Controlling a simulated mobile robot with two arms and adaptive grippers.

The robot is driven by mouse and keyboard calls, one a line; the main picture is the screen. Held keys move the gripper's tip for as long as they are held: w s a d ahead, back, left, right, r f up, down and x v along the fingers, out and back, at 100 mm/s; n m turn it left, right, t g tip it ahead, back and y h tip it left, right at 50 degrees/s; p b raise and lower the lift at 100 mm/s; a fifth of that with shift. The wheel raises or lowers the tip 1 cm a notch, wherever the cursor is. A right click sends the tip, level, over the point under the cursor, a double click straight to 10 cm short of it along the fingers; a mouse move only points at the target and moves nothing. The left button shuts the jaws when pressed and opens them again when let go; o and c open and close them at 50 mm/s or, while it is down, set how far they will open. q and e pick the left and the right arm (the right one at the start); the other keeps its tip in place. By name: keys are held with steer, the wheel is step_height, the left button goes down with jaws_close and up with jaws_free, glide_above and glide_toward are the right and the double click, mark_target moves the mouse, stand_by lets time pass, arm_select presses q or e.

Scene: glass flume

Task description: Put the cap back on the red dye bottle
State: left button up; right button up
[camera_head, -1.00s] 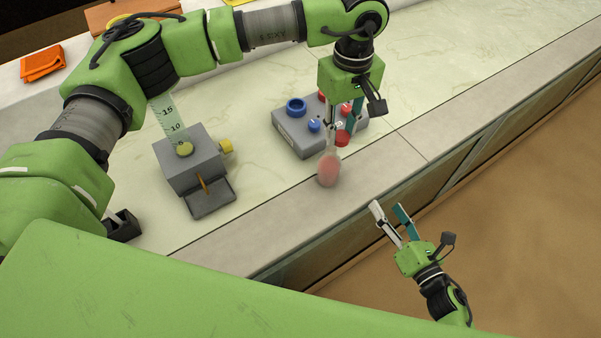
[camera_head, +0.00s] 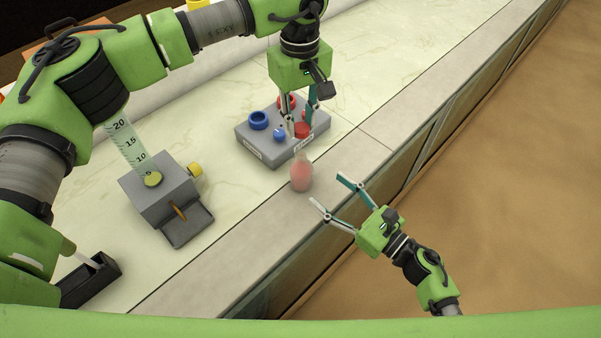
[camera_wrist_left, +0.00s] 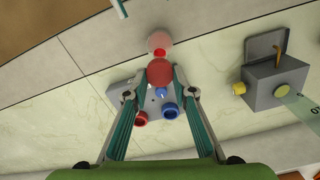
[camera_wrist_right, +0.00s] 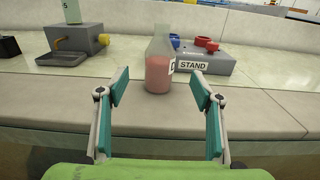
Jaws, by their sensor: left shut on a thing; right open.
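The red dye bottle (camera_head: 301,176) is clear with pink-red liquid and stands upright on the counter's front strip; its top is open in the left wrist view (camera_wrist_left: 159,43). My left gripper (camera_head: 300,124) is shut on the red cap (camera_head: 302,131). The cap shows between its fingertips in the left wrist view (camera_wrist_left: 160,73), apart from the bottle and overlapping the stand in the head view. My right gripper (camera_head: 330,191) is open and empty, in front of the bottle. In the right wrist view the bottle (camera_wrist_right: 158,73) stands beyond and between its open fingers.
A grey stand (camera_head: 262,149) with blue and red rings and a blue cap sits just behind the bottle. A grey device (camera_head: 160,190) with a yellow knob and a graduated tube stands to the left. The counter's front edge runs beside the bottle.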

steer(key=x, duration=1)
steer(key=shift+w+a, duration=0.15)
steer(key=shift+w, duration=0.05)
steer(key=c, duration=1.7)
arm_select(q)
glide_above(300, 151)
steer(key=shift+f, duration=2.5)
